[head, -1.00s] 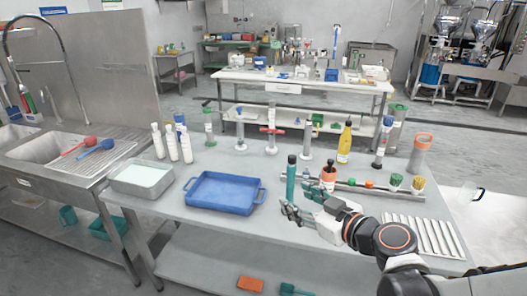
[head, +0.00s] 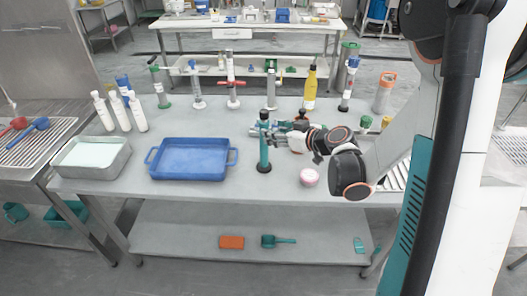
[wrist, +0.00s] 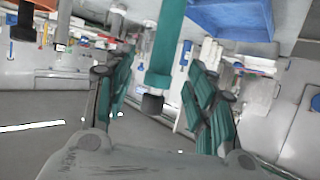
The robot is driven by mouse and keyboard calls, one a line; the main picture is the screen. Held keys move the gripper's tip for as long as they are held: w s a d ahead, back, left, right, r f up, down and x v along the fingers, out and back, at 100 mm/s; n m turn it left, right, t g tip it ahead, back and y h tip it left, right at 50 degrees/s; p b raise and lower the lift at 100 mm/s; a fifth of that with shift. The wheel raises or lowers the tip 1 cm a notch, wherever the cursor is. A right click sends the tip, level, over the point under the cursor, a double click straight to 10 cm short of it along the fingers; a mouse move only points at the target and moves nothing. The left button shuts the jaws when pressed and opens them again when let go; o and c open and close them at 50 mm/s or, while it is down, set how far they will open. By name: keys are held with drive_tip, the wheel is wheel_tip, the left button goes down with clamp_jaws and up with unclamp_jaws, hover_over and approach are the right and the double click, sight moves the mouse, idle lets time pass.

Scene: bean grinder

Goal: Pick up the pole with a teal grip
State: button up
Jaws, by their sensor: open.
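The pole with a teal grip (head: 264,151) stands upright on the grey table, right of the blue tray, with a dark top and a dark round foot. My gripper (head: 272,134) reaches in from the right at the height of the pole's upper part. In the wrist view the teal pole (wrist: 166,42) hangs down from the top of the picture, its black end lying between the two teal-padded fingers of my gripper (wrist: 157,78). The fingers are apart, with a gap on each side of the pole. Whether either finger touches it cannot be told.
The blue tray (head: 191,174) lies to the left of the pole. A pink and white round item (head: 309,178) sits right of the pole's foot. Several tools, a yellow bottle (head: 310,88) and white bottles (head: 136,112) stand behind. The table front is clear.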

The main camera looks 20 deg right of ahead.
sight(264, 147)
drive_tip(key=b+x, duration=0.2)
drive_tip(key=x, duration=0.5)
drive_tip(key=shift+f, duration=0.4)
drive_tip(key=shift+s, duration=0.2)
clamp_jaws()
